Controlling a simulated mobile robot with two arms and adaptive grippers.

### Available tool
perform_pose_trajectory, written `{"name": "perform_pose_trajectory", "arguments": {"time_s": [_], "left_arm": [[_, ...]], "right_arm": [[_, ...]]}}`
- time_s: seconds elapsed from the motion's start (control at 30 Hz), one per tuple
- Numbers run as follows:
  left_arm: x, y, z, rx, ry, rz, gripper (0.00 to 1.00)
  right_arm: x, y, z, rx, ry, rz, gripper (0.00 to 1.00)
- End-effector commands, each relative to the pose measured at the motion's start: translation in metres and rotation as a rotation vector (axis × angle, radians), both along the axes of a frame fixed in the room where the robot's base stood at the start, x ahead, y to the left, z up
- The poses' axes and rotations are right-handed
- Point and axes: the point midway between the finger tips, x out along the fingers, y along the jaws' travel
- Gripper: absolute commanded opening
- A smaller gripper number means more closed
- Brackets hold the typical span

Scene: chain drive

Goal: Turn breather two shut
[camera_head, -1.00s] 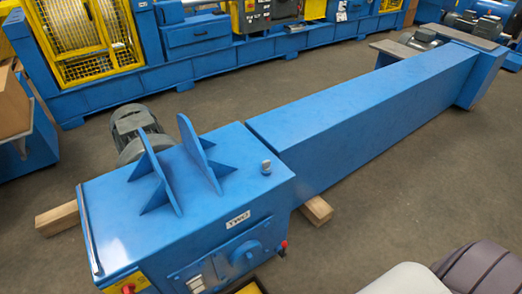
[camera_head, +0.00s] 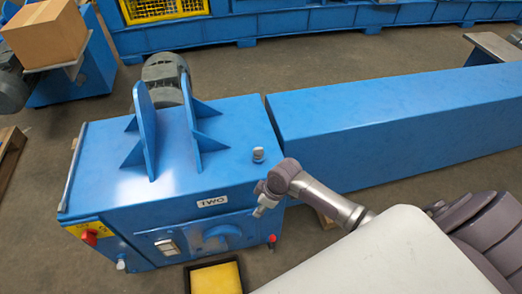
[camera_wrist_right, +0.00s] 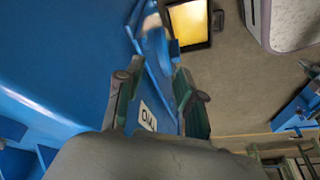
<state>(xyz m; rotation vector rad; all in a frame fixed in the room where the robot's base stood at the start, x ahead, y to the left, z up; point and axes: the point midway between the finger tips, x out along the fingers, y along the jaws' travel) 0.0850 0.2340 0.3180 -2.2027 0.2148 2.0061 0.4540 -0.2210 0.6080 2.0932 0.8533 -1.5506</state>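The breather (camera_head: 258,154) is a small silver-grey cap standing upright on the top right of the blue housing (camera_head: 100,160) labelled TWO (camera_head: 212,201). My right gripper (camera_head: 262,207) hangs by the housing's front right edge, in front of and below the breather, apart from it. In the right wrist view my right gripper (camera_wrist_right: 155,80) has its two fingers spread, with nothing held between them. The label also shows there (camera_wrist_right: 147,116), beyond the fingers. I cannot make out the breather in that view. My left gripper is not in view.
Two upright blue lugs (camera_head: 148,130) stand on the housing, left of the breather. A red knob (camera_head: 272,239) and a switch panel (camera_head: 168,247) are on its front. A yellow-bottomed tray (camera_head: 215,279) lies in front. A long blue casing (camera_head: 390,130) extends right.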

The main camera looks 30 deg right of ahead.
Motion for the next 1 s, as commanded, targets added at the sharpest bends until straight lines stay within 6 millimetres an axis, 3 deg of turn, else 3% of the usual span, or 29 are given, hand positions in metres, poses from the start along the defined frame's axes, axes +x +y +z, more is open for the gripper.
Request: {"name": "perform_pose_trajectory", "arguments": {"time_s": [0.1, 0.3, 0.47, 0.8, 0.9, 1.0], "left_arm": [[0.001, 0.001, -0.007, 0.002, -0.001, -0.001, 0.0], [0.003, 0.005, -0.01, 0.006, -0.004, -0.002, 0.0], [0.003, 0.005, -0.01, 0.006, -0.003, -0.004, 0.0], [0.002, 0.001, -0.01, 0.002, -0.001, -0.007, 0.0], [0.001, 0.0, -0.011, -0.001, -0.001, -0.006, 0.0], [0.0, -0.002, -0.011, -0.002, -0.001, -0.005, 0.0]], "right_arm": [[0.014, 0.007, 0.052, 0.001, -0.018, 0.167, 0.38], [0.03, -0.004, 0.105, -0.009, -0.008, 0.367, 0.38], [0.054, -0.032, 0.136, -0.011, -0.007, 0.442, 0.38], [0.111, -0.112, 0.213, 0.031, -0.064, 0.46, 0.38], [0.117, -0.122, 0.223, 0.042, -0.077, 0.458, 0.38], [0.119, -0.121, 0.219, 0.049, -0.081, 0.457, 0.38]]}}
